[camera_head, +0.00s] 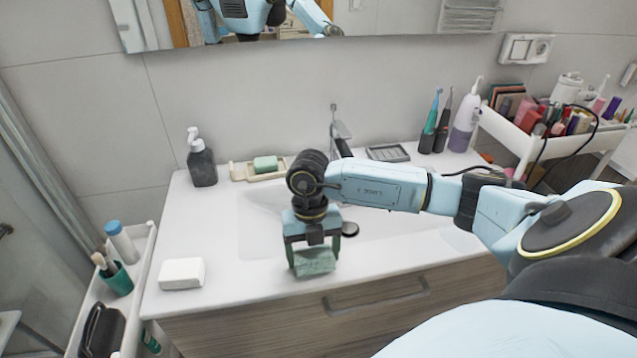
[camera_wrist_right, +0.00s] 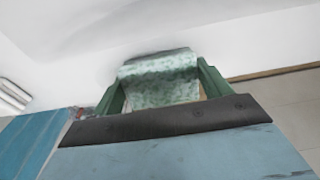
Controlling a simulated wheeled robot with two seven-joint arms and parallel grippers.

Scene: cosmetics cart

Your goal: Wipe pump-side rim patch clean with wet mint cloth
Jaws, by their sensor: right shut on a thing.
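My right gripper (camera_head: 311,248) is shut on the mint cloth (camera_head: 315,262), over the front rim of the white sink basin (camera_head: 265,215). In the right wrist view the mottled, damp-looking cloth (camera_wrist_right: 160,80) spans between the green fingers of the gripper (camera_wrist_right: 160,90). I cannot tell whether the cloth touches the rim. The dark pump bottle (camera_head: 202,166) stands upright at the back left of the white counter (camera_head: 215,260). No distinct dirty patch can be made out on the rim. My left gripper is not in view.
A white block (camera_head: 182,273) lies at the front left of the counter. A soap dish with green soap (camera_head: 265,164), a faucet (camera_head: 340,130), and toothbrushes (camera_head: 431,125) stand at the back. Carts flank the counter, the right one (camera_head: 525,140) full of cosmetics.

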